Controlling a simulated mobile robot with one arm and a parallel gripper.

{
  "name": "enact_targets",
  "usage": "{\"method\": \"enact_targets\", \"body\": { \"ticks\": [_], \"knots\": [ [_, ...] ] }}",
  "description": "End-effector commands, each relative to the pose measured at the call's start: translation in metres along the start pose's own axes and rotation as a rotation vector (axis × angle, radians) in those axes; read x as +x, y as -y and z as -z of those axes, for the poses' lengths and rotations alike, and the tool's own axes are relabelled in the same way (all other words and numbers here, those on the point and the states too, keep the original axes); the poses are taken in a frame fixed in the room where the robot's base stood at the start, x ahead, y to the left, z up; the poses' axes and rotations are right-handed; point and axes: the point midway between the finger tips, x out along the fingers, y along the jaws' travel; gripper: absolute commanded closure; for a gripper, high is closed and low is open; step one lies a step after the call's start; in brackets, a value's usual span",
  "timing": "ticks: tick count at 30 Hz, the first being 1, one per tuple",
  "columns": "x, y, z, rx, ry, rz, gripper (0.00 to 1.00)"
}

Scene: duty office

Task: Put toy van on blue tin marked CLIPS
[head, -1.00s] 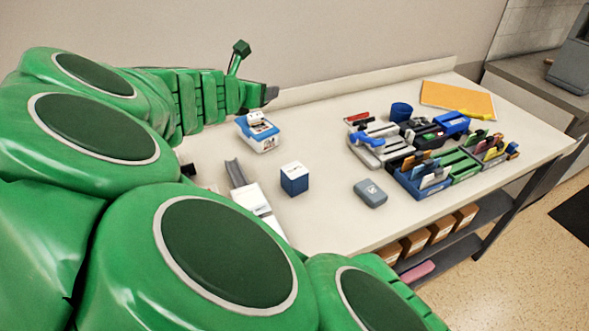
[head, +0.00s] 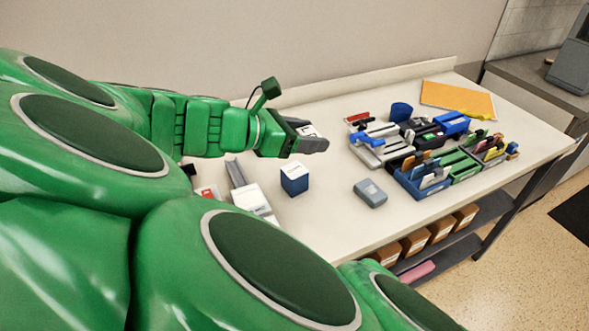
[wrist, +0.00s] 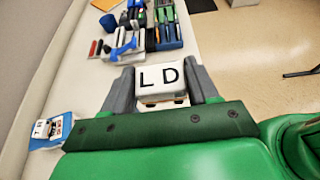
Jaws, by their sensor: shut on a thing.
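My gripper (head: 312,140) is above the left part of the table. In the wrist view, its two grey fingers (wrist: 160,92) close on the sides of a white, boxy thing with black letters L and D, which looks to be the toy van (wrist: 160,77). In the head view only a small white part shows between the fingers; its wheels cannot be made out. A small blue box with a white top, likely the tin marked CLIPS (head: 295,184), stands upright on the table, below the gripper in the picture. Its lettering is too small to read.
A grey-blue case (head: 370,193) lies right of the blue box. Organizer trays (head: 425,182) fill the table's right. A white device (head: 253,202) lies left of the blue box. Bare tabletop surrounds the box's right side.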

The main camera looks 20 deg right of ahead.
Motion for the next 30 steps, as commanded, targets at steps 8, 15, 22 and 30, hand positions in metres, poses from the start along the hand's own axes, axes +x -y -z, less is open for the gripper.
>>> {"method": "enact_targets", "body": {
  "ticks": [8, 15, 22, 30],
  "knots": [
    [0.007, 0.007, 0.018, 0.007, 0.003, 0.02, 0.71],
    [0.016, 0.005, 0.041, 0.006, 0.001, 0.016, 0.71],
    [0.021, -0.001, 0.048, 0.008, 0.002, 0.019, 0.71],
    [0.036, -0.035, 0.06, 0.007, 0.001, 0.02, 0.71]
  ]
}}
